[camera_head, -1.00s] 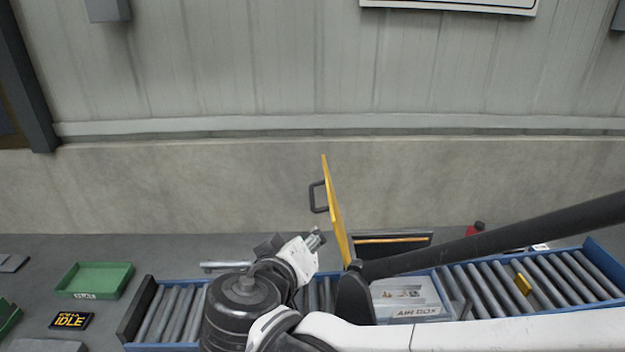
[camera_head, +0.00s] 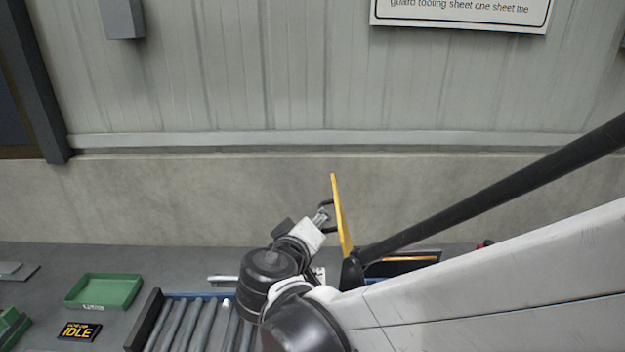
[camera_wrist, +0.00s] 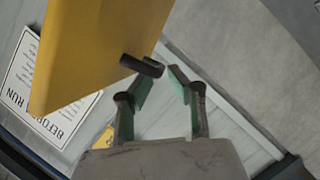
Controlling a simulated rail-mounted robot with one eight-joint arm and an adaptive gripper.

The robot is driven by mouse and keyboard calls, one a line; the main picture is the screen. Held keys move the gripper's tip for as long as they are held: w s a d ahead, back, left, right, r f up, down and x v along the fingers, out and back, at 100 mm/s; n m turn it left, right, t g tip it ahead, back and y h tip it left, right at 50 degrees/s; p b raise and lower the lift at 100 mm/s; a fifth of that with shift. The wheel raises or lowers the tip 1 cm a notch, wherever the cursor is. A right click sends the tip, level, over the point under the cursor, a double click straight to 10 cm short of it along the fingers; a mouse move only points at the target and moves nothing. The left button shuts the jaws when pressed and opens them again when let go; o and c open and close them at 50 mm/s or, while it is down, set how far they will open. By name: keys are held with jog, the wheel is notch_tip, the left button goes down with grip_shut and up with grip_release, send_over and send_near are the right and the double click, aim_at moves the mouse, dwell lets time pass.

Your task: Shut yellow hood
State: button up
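The yellow hood (camera_head: 341,215) stands raised, nearly upright and seen edge-on in the head view. Its dark handle (camera_head: 327,203) sticks out from its left face. My gripper (camera_head: 321,217) is at the handle, left of the hood, and partly covers it. In the wrist view the yellow hood (camera_wrist: 95,50) fills the upper left, and the dark handle (camera_wrist: 142,66) lies just beyond the fingertips, nearer the left one. The fingers of my gripper (camera_wrist: 163,80) are apart with a gap between the green pads. Whether a finger touches the handle is unclear.
A roller conveyor (camera_head: 190,325) runs below, largely hidden by my arm. A green tray (camera_head: 105,291) and an "IDLE" sign (camera_head: 79,331) lie at left. A dark opening with an orange edge (camera_head: 402,260) is right of the hood. A wall (camera_head: 200,200) stands behind.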

jog(key=shift+x, duration=1.9)
grip_shut()
